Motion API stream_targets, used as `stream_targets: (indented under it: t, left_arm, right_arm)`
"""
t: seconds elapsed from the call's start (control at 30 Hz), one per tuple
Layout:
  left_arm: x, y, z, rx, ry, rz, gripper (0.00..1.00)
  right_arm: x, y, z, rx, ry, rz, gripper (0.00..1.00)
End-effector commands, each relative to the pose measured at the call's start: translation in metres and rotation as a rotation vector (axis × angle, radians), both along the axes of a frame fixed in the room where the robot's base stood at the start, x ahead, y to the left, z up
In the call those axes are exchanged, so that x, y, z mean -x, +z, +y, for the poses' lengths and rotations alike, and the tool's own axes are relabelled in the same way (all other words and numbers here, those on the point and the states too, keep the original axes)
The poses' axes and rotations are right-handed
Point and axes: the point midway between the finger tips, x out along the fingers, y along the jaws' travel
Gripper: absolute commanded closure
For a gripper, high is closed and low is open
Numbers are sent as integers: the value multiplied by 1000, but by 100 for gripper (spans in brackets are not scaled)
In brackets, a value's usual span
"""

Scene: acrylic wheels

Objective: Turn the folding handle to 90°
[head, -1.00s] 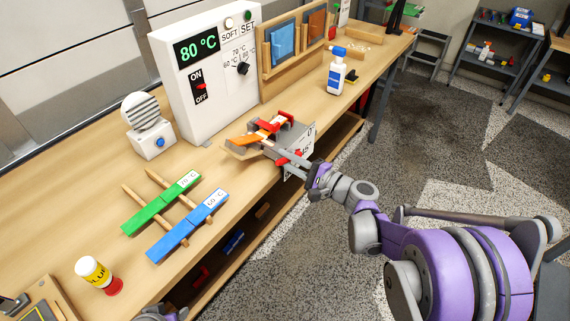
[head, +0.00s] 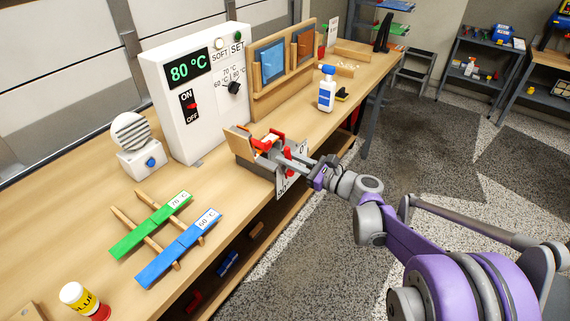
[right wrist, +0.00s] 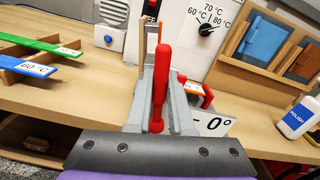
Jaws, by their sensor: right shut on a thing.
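The folding jig sits at the front edge of the workbench; its wooden flap (head: 239,143) stands steeply tilted, and red parts (head: 275,134) show beside it. A white angle plate (head: 292,183) hangs at its front, and "0°" can be read on it in the right wrist view (right wrist: 212,125). My right gripper (head: 284,158) reaches in from the right and is shut on the red folding handle (right wrist: 161,85), which stands upright between the grey fingers in the right wrist view. The orange acrylic piece is mostly hidden in the jig. My left gripper is out of view.
Behind the jig stand the white heater control box (head: 195,100), reading 80 °C, and a wooden rack (head: 283,79) with coloured panels. A polish bottle (head: 327,92) stands to the right.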

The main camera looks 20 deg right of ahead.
Motion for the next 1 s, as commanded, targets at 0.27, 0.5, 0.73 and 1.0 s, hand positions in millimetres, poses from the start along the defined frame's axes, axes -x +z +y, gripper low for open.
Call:
stream_targets:
  t: [0.27, 0.5, 0.73, 1.0]
  left_arm:
    - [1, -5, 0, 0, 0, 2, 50]
    - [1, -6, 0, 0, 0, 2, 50]
    - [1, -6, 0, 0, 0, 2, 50]
    - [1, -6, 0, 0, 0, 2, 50]
  right_arm:
    - [-6, 1, -8, -117, -2, 91, 100]
    - [-8, 1, -11, -160, -1, 125, 100]
    - [-9, 1, -11, -168, -1, 131, 100]
    - [-9, 1, -11, -168, -2, 131, 73]
